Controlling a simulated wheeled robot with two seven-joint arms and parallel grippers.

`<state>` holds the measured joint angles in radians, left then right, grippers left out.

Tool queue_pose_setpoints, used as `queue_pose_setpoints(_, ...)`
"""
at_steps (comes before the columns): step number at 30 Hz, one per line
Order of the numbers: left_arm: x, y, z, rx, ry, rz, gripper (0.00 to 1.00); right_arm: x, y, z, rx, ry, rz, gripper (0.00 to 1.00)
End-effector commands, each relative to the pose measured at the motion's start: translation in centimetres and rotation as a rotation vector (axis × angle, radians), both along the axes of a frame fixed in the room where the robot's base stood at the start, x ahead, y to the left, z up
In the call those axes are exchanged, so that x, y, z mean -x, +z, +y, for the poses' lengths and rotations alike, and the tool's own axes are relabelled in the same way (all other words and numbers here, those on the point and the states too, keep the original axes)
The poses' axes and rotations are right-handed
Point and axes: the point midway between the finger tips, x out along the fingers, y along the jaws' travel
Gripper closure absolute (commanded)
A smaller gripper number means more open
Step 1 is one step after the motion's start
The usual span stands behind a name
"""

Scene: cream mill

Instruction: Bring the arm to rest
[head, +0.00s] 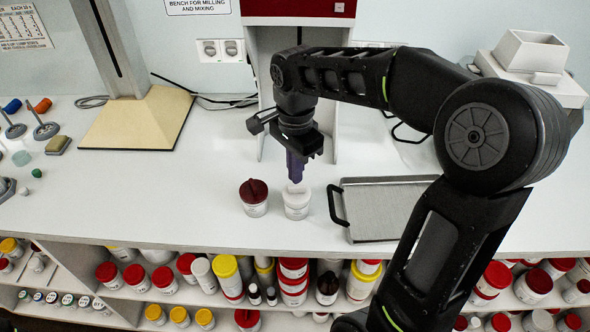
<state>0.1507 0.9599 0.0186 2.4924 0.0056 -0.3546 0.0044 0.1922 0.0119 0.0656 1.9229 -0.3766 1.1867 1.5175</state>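My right arm reaches in from the right. Its gripper (297,180) points down over the bench, just above or touching the top of a white jar (297,205). Purple shows at the gripper's lower end. I cannot tell whether this is the fingers or something held, nor whether the fingers are open or shut. A white jar with a dark red lid (254,198) stands just left of the white jar. My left gripper is not in view.
A grey metal tray (385,200) with a black handle lies right of the jars, below my forearm. A beige stand base (138,118) is at the back left. Stamps and small items lie far left. Shelves of jars (230,275) sit below the bench edge. The bench left of the jars is clear.

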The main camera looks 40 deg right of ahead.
Motion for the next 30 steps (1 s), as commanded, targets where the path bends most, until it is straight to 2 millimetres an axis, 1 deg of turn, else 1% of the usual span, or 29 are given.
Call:
queue_pose_setpoints(5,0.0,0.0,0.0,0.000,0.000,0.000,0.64,0.0,0.0,-0.3,0.000,0.000,0.000,1.00)
queue_pose_setpoints(15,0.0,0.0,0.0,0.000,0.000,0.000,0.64,0.0,-0.1,-0.3,0.000,0.000,0.000,1.00)
queue_pose_setpoints(30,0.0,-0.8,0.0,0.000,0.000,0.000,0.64,0.0,-1.1,-0.3,0.000,0.000,0.001,1.00)
